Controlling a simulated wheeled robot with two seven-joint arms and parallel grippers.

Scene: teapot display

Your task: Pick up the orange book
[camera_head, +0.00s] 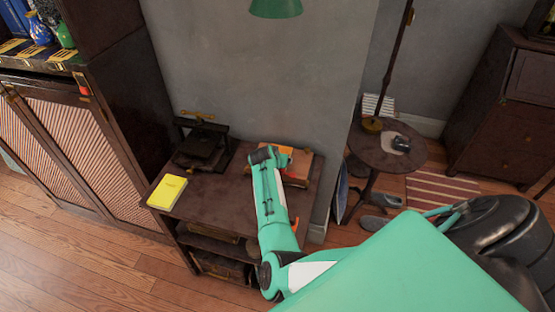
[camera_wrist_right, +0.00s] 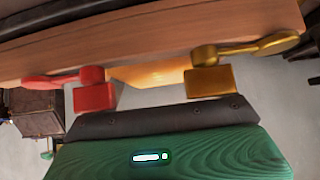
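In the head view, an orange patch that looks like the orange book (camera_head: 283,150) lies at the back right of the dark wooden table (camera_head: 222,190), over a brown block or book (camera_head: 299,168). My right arm reaches in from the lower right and its end, with my right gripper (camera_head: 264,155), is at the left side of this patch. In the right wrist view, the two fingers of my right gripper (camera_wrist_right: 148,88) stand well apart. An orange-yellow surface (camera_wrist_right: 152,73) shows between them, below a close wooden edge (camera_wrist_right: 150,40). Contact is unclear. My left gripper is out of view.
A yellow book (camera_head: 167,192) lies at the table's left front. A small dark press (camera_head: 204,147) stands at its back left, against the grey wall (camera_head: 260,80). A dark cabinet (camera_head: 85,140) is on the left. A round side table (camera_head: 388,150) stands on the right.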

